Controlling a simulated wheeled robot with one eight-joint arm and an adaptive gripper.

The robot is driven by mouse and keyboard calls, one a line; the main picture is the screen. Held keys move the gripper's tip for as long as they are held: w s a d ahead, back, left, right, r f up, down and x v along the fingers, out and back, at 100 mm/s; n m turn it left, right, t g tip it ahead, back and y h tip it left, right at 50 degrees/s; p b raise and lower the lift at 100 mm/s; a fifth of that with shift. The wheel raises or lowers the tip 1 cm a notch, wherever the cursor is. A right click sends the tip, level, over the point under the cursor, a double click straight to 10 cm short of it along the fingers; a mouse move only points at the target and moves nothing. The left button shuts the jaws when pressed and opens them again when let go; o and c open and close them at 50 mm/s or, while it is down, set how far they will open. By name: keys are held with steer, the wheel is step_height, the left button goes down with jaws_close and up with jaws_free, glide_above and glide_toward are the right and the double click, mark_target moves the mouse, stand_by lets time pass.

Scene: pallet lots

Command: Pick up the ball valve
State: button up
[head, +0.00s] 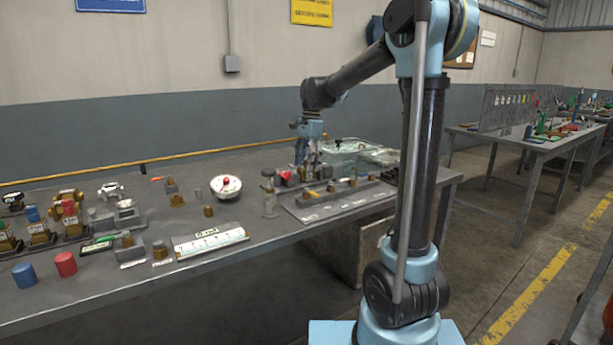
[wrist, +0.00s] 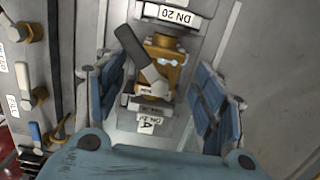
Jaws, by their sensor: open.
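In the wrist view a brass ball valve (wrist: 168,52) with a dark grey lever handle (wrist: 131,46) sits in a grey holder whose label (wrist: 170,13) reads DN 20. A second label (wrist: 150,125) lies at the near end of the holder. My gripper (wrist: 158,98) is open, with its blue fingers on either side of the valve's near end and gaps on both sides. In the head view my gripper (head: 307,158) is low over the back right of the bench. The valve cannot be made out clearly there.
A labelled grey rack (head: 328,206) with several fittings lies in front of my gripper on the bench (head: 120,290). A clear bin (head: 343,148) stands behind it. In the wrist view, brass fittings (wrist: 32,33) line the left.

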steer(key=shift+a+f, duration=0.1)
steer(key=shift+f, duration=1.05)
jaws_close()
steer(key=shift+r, duration=0.1)
